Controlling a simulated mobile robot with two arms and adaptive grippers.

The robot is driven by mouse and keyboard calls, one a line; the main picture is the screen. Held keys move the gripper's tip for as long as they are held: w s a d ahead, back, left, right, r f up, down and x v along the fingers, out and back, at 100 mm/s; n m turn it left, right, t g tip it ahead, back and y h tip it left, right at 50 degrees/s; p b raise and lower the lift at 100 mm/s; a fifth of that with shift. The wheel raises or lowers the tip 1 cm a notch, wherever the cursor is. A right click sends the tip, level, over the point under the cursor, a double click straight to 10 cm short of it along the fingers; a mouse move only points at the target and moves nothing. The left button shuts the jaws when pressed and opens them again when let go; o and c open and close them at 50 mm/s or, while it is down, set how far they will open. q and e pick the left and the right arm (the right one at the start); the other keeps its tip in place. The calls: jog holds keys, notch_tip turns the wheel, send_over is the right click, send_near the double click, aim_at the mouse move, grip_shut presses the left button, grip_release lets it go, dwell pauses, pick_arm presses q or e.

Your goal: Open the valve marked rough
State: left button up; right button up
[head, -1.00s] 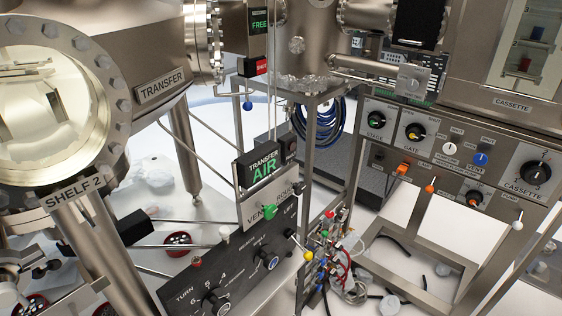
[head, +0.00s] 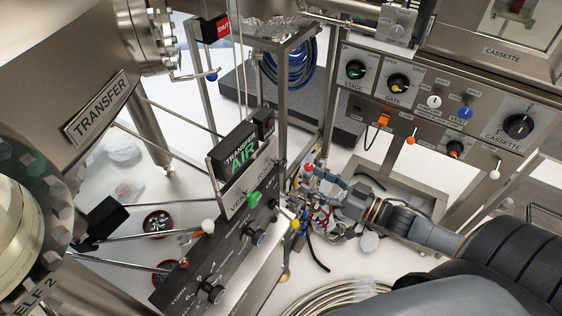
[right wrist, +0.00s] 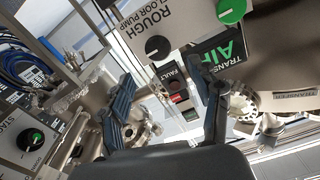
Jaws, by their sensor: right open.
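The sloping panel (head: 236,205) stands in the middle of the head view, with a green vent knob. The rough valve's black knob (head: 281,165) is at its upper right end. In the right wrist view, the black knob (right wrist: 157,47) sits under the words ROUGH and FLOOR PUMP, with a white mark on it. My right gripper (head: 318,188) is open and empty, to the right of the panel, apart from the knob. In the wrist view its spread fingers (right wrist: 165,95) lie on either side below the knob. My left gripper is not in view.
The TRANSFER AIR display (head: 238,152) rises beside the knobs. A lever with a yellow ball (head: 295,224) sticks out near my right gripper. Wiring and fittings lie behind the gripper. A metal post frame (head: 283,100) stands beyond. The cassette panel (head: 440,110) is at the right.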

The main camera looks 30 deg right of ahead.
aim_at(284, 167)
jog(key=p+x, duration=0.1)
jog(key=x, duration=0.8)
jog(key=shift+d, duration=0.15)
jog(key=shift+w+a+f+p, duration=0.1)
jog(key=shift+w+a+p, duration=0.25)
jog(key=shift+w, duration=0.3)
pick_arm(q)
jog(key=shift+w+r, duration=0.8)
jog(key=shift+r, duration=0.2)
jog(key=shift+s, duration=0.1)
pick_arm(e)
jog(key=shift+c, duration=0.4)
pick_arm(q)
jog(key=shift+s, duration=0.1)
pick_arm(e)
jog(key=c, duration=1.1)
